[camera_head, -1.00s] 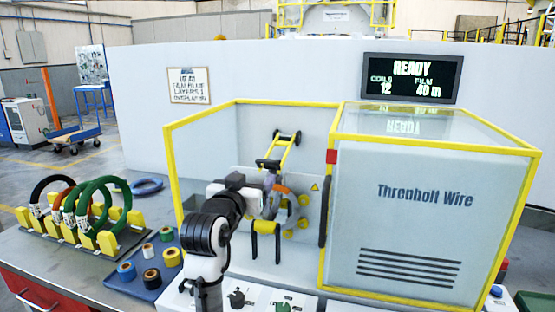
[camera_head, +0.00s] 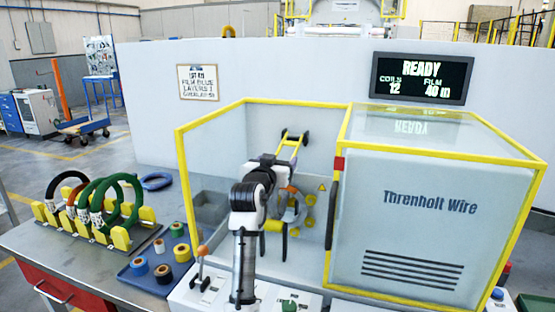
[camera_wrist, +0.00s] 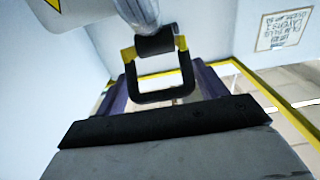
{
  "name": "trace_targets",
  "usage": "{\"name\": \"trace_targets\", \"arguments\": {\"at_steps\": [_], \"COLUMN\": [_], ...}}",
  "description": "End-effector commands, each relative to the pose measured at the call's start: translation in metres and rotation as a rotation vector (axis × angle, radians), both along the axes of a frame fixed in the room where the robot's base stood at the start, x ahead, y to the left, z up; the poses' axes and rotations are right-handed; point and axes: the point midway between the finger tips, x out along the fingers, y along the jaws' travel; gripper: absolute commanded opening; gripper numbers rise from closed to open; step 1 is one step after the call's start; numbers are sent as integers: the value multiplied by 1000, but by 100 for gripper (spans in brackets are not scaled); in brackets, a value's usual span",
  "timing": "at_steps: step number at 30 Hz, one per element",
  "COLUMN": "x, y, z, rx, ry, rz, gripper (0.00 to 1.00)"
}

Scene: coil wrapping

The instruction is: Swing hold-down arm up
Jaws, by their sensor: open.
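The hold-down arm (camera_head: 289,147) is a yellow frame with black ends, seen above the coil (camera_head: 291,208) inside the wrapping machine in the head view. In the wrist view, a black U-shaped handle (camera_wrist: 165,97) hangs below a black roller (camera_wrist: 155,45) with yellow ends; it looks to be part of that arm. My gripper (camera_wrist: 164,64) is open, with one dark finger on each side of the handle. The handle sits between the fingers; whether they touch it cannot be told. A grey ring-like part (camera_wrist: 138,12) shows behind the roller.
The yellow-edged enclosure (camera_head: 181,165) borders the workspace at left, and a closed housing (camera_head: 425,215) stands at right. A rack of coils (camera_head: 120,238) and a blue tray (camera_head: 137,285) of film rolls are at left. An orange-tipped lever (camera_head: 202,252) stands beside my arm.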

Motion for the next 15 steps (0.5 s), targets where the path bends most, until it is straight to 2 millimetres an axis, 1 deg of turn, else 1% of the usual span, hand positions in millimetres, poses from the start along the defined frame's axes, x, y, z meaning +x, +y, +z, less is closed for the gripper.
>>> {"name": "trace_targets", "arguments": {"at_steps": [7,15], "x": [0,0], "y": [0,-1], "z": [0,0], "rx": [0,0], "ry": [0,0], "rz": [0,-1], "gripper": [71,36]}}
